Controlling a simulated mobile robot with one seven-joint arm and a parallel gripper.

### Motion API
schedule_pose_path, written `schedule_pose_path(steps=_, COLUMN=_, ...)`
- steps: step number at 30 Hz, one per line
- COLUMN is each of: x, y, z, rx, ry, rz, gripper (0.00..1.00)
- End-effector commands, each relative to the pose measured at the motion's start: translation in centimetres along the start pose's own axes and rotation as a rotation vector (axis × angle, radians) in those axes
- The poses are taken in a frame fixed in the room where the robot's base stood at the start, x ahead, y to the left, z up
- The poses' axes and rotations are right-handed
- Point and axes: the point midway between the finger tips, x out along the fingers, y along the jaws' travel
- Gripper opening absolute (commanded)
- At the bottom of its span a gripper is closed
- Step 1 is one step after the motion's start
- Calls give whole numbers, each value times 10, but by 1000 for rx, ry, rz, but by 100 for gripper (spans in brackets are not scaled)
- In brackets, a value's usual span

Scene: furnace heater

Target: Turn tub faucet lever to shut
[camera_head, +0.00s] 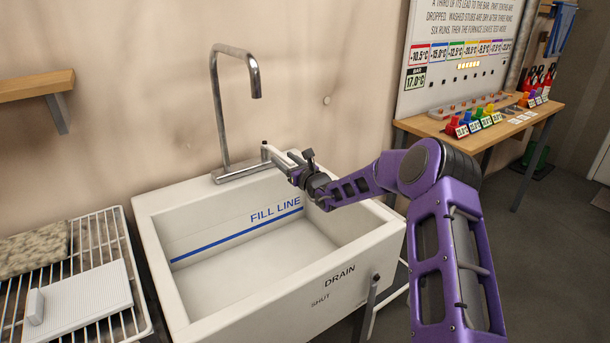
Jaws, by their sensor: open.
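A white tub (170,215) stands against the wall. Its metal faucet (221,115) has a tall curved spout over the basin. The small upright faucet lever (265,150) is at the right end of the faucet's base, partly hard to make out beside my gripper. My gripper (275,155) is open at the tub's back rim, reaching left with its fingers right by the lever. I cannot tell whether they touch it. No water stream shows under the spout.
A drain handle (373,297) stands at the tub's front right, near the words DRAIN and SHUT. A wire rack (100,240) with a white tray (85,300) and a stone-like slab (32,248) is at left. A wooden bench (440,128) with coloured items stands at back right.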

Motion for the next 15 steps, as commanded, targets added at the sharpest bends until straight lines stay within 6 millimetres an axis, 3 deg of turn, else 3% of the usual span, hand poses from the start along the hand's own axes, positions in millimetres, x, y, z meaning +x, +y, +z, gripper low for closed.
schedule_pose_path(steps=15, x=-112, y=-1, z=1, rx=0, ry=2, rz=-2, gripper=55)
